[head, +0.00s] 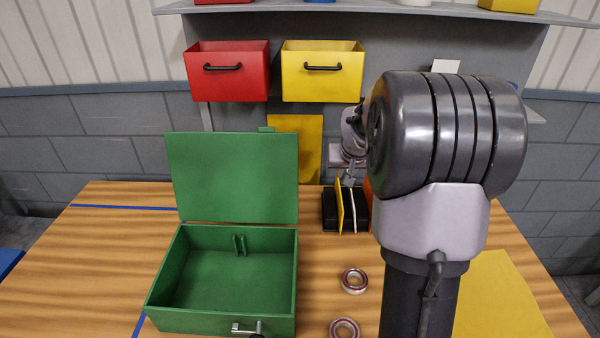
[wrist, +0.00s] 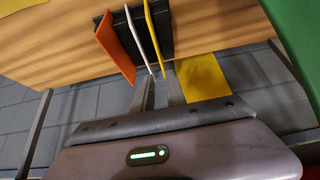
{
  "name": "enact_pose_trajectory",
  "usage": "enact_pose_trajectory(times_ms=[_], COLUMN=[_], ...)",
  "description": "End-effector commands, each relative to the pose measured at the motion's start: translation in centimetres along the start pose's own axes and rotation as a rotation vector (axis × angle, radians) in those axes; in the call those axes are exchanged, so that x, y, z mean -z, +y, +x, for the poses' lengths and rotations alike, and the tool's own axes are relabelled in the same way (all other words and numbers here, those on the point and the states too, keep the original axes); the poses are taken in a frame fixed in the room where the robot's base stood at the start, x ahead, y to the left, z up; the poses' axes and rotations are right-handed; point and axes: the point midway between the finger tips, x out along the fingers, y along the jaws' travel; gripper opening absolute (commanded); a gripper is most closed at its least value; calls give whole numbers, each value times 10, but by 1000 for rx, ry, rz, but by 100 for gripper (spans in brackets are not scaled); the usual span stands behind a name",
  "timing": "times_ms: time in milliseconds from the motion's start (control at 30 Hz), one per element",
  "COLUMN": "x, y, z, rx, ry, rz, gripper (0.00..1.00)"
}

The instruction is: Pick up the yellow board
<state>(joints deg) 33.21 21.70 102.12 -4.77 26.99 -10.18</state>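The yellow board (head: 340,206) stands on edge in a black rack (head: 328,212) at the back of the table. In the wrist view the yellow board (wrist: 154,38) is beside a white board (wrist: 139,38) and an orange board (wrist: 115,48), in the same black rack (wrist: 172,40). My gripper (head: 350,181) is over the rack in the head view. In the wrist view my gripper (wrist: 161,78) has its two fingers apart, with the yellow board's near end showing around the gap. I see no clear contact with either finger.
An open green box (head: 220,265) stands left of the rack, its lid (head: 235,178) raised. Two bearings (head: 354,281) lie in front. A red bin (head: 227,85) and a yellow bin (head: 322,85) hang behind. A yellow sheet (head: 495,300) lies at right.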

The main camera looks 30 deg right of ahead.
Motion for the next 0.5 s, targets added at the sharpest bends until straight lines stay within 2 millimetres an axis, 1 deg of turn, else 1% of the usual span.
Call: enact_pose_trajectory(times_ms=[33,100,200,300,500], x=[-4,-6,-6,-6,-4], y=[0,0,-1,-1,0], z=[17,40,71,96,121], rx=[0,1,1,1,1], ry=[-4,-6,-5,-5,-4], rz=[0,0,-1,0,0], gripper=[17,17,17,17,17])
